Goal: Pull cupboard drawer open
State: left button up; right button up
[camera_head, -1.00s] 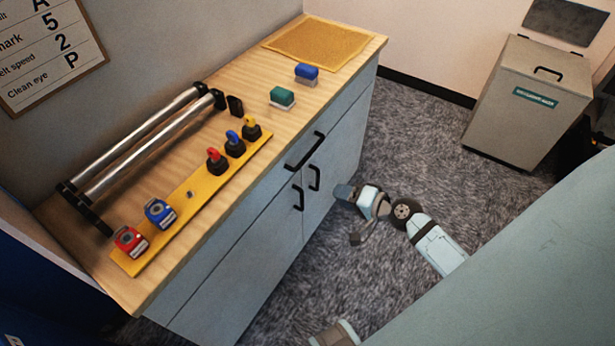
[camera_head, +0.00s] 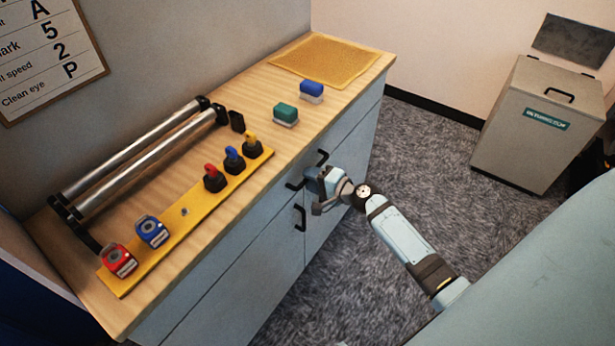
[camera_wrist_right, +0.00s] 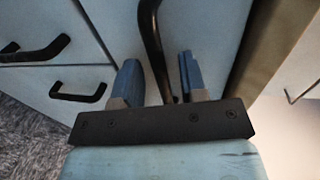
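The cupboard drawer (camera_head: 348,122) is the blue-grey top front under the wooden worktop, and it looks shut. Its black bar handle (camera_head: 294,185) is partly hidden by my right gripper (camera_head: 313,187), which is at the handle in the head view. In the right wrist view, the drawer handle (camera_wrist_right: 152,40) runs down between the two fingers of the right gripper (camera_wrist_right: 160,82). The fingers are apart, with visible gaps to the handle, so the gripper is open around it. My left gripper is not in view.
Below are cupboard doors with black handles (camera_head: 299,217). The worktop carries a yellow strip (camera_head: 190,212) with coloured pieces, metal rollers (camera_head: 150,150), two blocks and a mat (camera_head: 325,58). A grey bin (camera_head: 530,125) stands right; carpet in front is free.

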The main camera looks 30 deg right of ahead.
jog(key=shift+x, duration=0.8)
grip_shut()
jog(key=shift+f, duration=0.1)
